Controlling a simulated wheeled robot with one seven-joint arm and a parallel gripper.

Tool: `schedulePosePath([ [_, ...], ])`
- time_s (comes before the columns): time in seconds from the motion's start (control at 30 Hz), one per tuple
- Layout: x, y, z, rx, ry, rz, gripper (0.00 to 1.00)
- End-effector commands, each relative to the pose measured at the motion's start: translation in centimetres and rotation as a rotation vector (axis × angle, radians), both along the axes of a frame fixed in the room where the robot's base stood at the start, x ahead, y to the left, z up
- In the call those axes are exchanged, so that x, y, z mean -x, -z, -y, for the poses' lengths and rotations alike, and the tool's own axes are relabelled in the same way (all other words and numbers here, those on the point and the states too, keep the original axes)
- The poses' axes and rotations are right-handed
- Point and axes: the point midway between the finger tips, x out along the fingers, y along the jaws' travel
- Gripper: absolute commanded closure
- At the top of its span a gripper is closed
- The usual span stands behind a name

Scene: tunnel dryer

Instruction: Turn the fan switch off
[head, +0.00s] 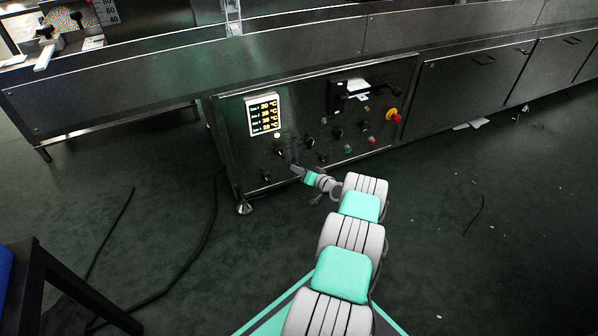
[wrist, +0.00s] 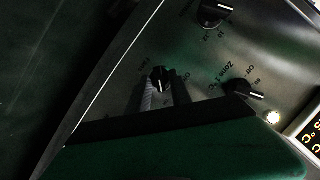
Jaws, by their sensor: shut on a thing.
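The fan switch (wrist: 160,76) is a small black rotary knob with a pale pointer mark on the dark metal panel. It shows in the wrist view with a "Fan" label and on and off markings beside it. My gripper (wrist: 163,88) is at the knob, with one finger on each side, shut on it. The exact setting of the pointer is hard to read. In the head view my gripper (head: 295,169) reaches the lower left part of the control panel (head: 240,160), and the switch cannot be made out there.
The Zone 1 knob (wrist: 243,90) and another knob (wrist: 213,12) are close by. A lit temperature display (head: 263,115) and a pale lamp (head: 277,135) are above. A red emergency button (head: 394,116) is at the panel's right. A dark stand (head: 35,285) is at lower left.

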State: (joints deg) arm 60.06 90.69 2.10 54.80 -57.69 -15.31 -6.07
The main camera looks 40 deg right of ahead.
Motion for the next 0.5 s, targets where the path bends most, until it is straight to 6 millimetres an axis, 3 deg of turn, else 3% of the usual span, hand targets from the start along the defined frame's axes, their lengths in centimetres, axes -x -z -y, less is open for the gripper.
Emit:
schedulePosePath([
  [0.5, -0.14, -0.11, -0.26, 0.063, -0.003, -0.02, 1.0],
])
